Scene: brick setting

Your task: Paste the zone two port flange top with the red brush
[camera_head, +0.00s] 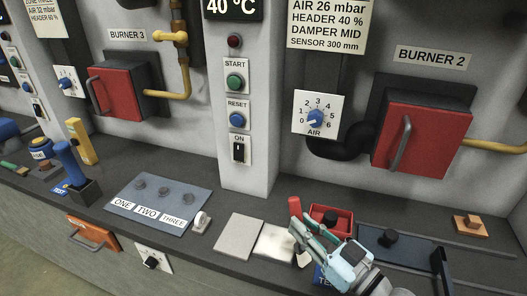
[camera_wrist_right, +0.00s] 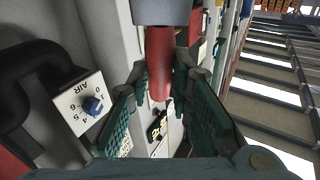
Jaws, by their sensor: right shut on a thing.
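My right gripper (camera_head: 311,240) is low in the middle of the head view, above the dark ledge. It is shut on the red brush, whose red handle (camera_head: 295,207) stands up beside the fingers. In the right wrist view the red handle (camera_wrist_right: 158,62) shows between the green fingers. The bristles cannot be made out clearly. The red door (camera_head: 440,138) under the BURNER 2 label (camera_head: 433,58) is closed, with a dark flange (camera_head: 430,90) around and behind it. The gripper is below and left of that door, apart from it. My left gripper is not seen.
A grey pad (camera_head: 238,237) and a blue-grey ONE TWO THREE plate (camera_head: 175,190) lie to the left. The AIR dial (camera_head: 316,116) and a dark pipe (camera_head: 325,148) sit left of the BURNER 2 door.

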